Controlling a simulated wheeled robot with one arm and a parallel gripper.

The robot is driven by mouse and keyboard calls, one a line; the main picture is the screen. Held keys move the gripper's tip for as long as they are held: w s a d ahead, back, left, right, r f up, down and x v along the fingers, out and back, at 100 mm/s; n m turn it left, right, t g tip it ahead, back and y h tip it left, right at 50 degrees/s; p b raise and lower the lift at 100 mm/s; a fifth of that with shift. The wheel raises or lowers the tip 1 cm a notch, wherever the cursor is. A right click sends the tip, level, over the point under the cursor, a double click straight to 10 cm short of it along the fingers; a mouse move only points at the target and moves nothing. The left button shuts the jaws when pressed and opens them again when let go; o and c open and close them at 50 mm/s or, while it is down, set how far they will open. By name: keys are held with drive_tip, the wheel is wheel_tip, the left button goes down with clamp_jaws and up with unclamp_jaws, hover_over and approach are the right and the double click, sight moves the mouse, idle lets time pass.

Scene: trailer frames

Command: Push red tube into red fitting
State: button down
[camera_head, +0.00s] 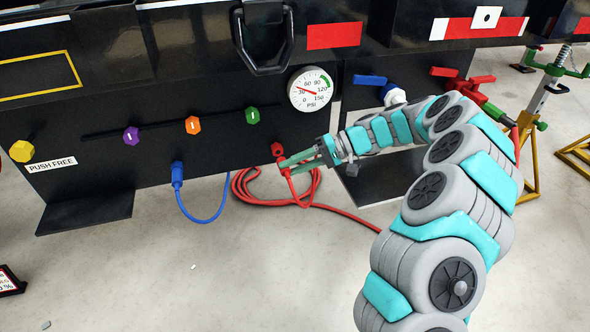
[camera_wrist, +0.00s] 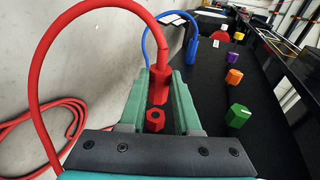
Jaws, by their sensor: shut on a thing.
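My gripper (camera_head: 287,163) has green fingers and is shut on the red end of the red tube (camera_head: 262,203), low in front of the black panel. The red fitting (camera_head: 277,148) is a small red hexagonal piece on the panel, just above the fingertips in the head view. In the wrist view, the tube's red connector (camera_wrist: 160,88) sits between the fingers (camera_wrist: 160,78), and the red fitting (camera_wrist: 155,119) shows close by with its dark opening visible. Connector and fitting look apart. The tube arcs up from the connector and over to the left.
A blue hose (camera_head: 205,219) hangs from a blue connector (camera_head: 177,173) to the left. Green (camera_head: 252,116), orange (camera_head: 193,125) and purple (camera_head: 131,136) knobs line the panel. A pressure gauge (camera_head: 310,90) is above the fitting. The floor in front is mostly clear, apart from the coiled red tube.

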drive_tip(key=shift+w+a+p, duration=0.15)
drive_tip(key=shift+w+p, duration=0.05)
drive_tip(key=shift+w, duration=0.4)
drive_tip(key=shift+w+a+p, duration=0.15)
drive_tip(key=shift+w, duration=0.45)
drive_tip(key=shift+b, duration=0.7)
idle(1.3)
drive_tip(key=shift+w+a, duration=0.15)
drive_tip(key=shift+w, duration=0.35)
idle(0.5)
drive_tip(key=c, duration=0.5)
unclamp_jaws()
drive_tip(key=shift+c, duration=0.2)
drive_tip(key=shift+w, duration=0.1)
